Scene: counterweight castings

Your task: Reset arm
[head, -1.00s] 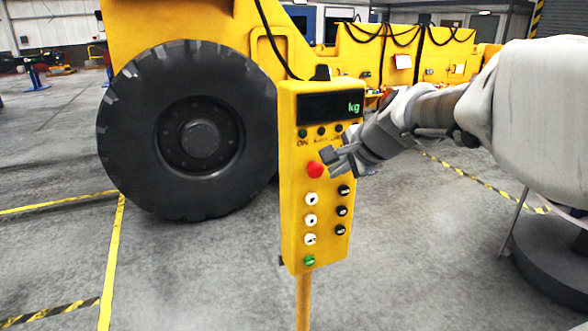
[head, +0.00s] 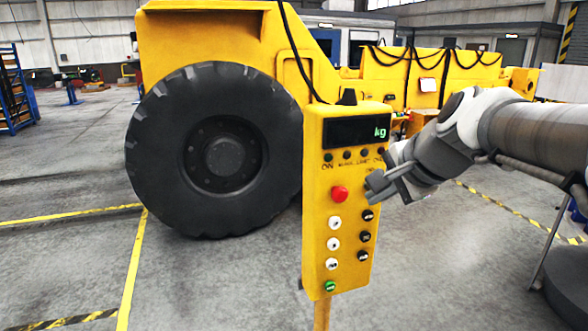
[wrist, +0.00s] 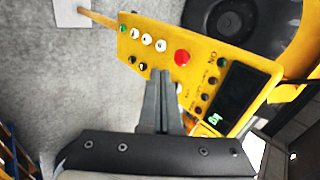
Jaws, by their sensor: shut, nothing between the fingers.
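My gripper (head: 374,188) is at the right edge of the yellow control box in the head view, just right of the red button. Its fingers are closed together and hold nothing. In the wrist view the shut fingers (wrist: 160,78) point at the panel, overlapping its lower edge in the picture. The yellow control box (head: 312,225) stands upright on a post, with a dark display reading "kg", a red button (head: 340,194), white and black buttons and a green button (head: 330,286). The red button also shows in the wrist view (wrist: 182,57). I cannot tell whether the fingers touch the panel.
A yellow vehicle (head: 215,40) with a large black tire (head: 150,150) stands behind the box. A blue rack (head: 14,95) is at the far left. Yellow lines mark the grey floor, which is clear at left and front.

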